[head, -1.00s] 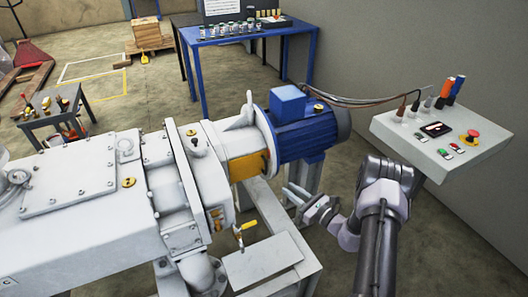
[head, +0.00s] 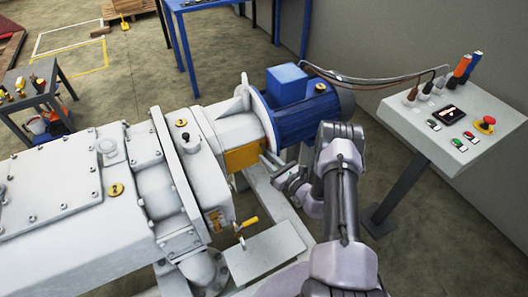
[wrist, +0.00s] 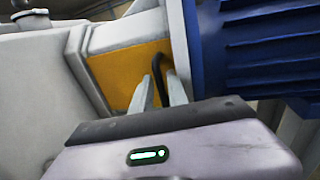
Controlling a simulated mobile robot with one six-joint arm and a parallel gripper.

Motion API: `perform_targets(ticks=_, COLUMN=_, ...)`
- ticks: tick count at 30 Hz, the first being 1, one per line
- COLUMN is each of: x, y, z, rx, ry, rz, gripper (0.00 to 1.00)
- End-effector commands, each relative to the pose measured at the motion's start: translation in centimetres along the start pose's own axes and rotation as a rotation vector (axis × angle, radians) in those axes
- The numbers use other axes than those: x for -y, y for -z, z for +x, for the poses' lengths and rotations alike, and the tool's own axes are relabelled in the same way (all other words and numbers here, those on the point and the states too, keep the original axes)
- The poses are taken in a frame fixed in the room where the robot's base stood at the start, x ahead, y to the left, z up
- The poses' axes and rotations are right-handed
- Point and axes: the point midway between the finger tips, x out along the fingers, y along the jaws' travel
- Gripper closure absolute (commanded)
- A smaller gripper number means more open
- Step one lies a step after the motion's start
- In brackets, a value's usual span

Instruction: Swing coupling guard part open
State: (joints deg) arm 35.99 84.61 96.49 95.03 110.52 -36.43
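The coupling guard is a yellow-orange panel (head: 246,156) between the pale machine housing (head: 196,150) and the blue motor (head: 305,112). It looks shut, flat against the coupling section. In the wrist view the guard (wrist: 125,72) fills the middle and carries a curved black handle (wrist: 157,72) near its right edge. My gripper (head: 269,166) reaches in from the right, with its fingertips close to the guard's right side. In the wrist view my gripper (wrist: 160,92) has its two fingers apart, with the handle showing between them. Contact with the handle cannot be told.
A control panel (head: 455,120) with a red button stands at the right. A yellow-handled valve (head: 246,224) sits below the guard, above a flat grey plate (head: 263,252). The blue motor is close to my gripper's right. A tool table (head: 40,95) stands at the far left.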

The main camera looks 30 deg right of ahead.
Motion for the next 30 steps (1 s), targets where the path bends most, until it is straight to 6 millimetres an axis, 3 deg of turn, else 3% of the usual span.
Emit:
perform_targets(ticks=7, x=-0.04, y=0.01, z=0.02, rx=0.0, ry=0.0, rz=0.0, gripper=0.8)
perform_targets(ticks=11, x=-0.04, y=0.01, z=0.02, rx=0.0, ry=0.0, rz=0.0, gripper=1.0)
perform_targets(ticks=30, x=-0.05, y=-0.02, z=0.04, rx=0.0, ry=-0.001, rz=0.0, gripper=1.0)
